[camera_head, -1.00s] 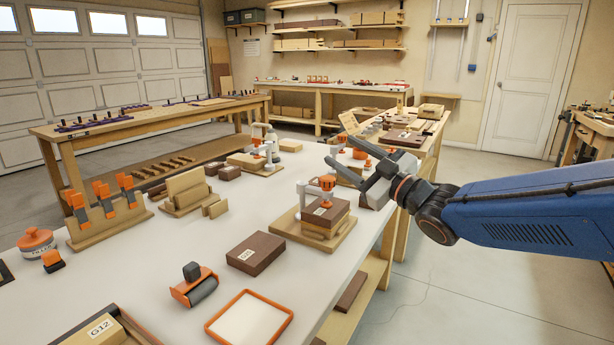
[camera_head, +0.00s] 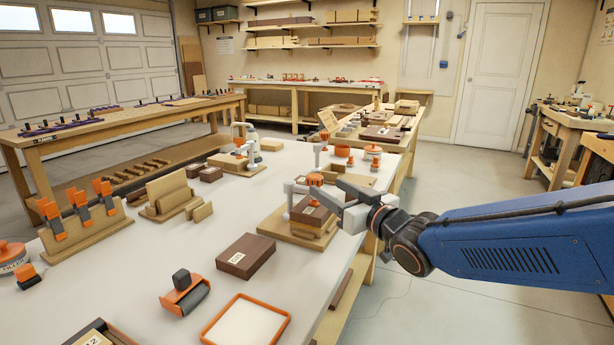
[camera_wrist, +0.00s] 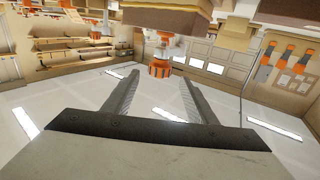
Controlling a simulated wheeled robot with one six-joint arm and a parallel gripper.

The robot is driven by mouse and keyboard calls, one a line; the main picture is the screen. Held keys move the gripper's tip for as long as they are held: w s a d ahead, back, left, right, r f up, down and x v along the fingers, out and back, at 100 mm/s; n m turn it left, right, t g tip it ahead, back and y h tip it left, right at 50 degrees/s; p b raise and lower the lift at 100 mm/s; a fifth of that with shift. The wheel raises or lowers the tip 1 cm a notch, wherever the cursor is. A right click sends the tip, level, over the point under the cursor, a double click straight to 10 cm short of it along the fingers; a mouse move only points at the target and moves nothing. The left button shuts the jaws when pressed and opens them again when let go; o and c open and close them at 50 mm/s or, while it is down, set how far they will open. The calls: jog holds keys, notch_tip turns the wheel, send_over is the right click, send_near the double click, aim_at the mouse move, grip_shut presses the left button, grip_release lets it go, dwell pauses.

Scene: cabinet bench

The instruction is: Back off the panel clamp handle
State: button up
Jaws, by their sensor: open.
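The panel clamp has a white frame (camera_head: 290,197) and an orange handle (camera_head: 315,180). It stands over a stack of brown and tan panels (camera_head: 309,214) on a wooden base (camera_head: 276,224) near the bench's right edge. My gripper (camera_head: 312,185) is open, reaching in from the right at handle height, its fingers overlapping the clamp in the head view. In the wrist view the orange handle (camera_wrist: 160,69) appears between the spread fingertips (camera_wrist: 159,77), with a gap on each side. Whether the tips reach fully around it I cannot tell. The fingers hide part of the clamp.
A second white clamp (camera_head: 238,140) stands farther back on the bench. A brown box (camera_head: 245,256), an orange-rimmed tray (camera_head: 244,320) and an orange-and-black roller tool (camera_head: 184,293) lie nearer. Orange-lidded jars (camera_head: 375,153) stand behind the panel stack. Open floor lies right of the bench.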

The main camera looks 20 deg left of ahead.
jog(key=x, duration=1.1)
jog(key=c, duration=1.1)
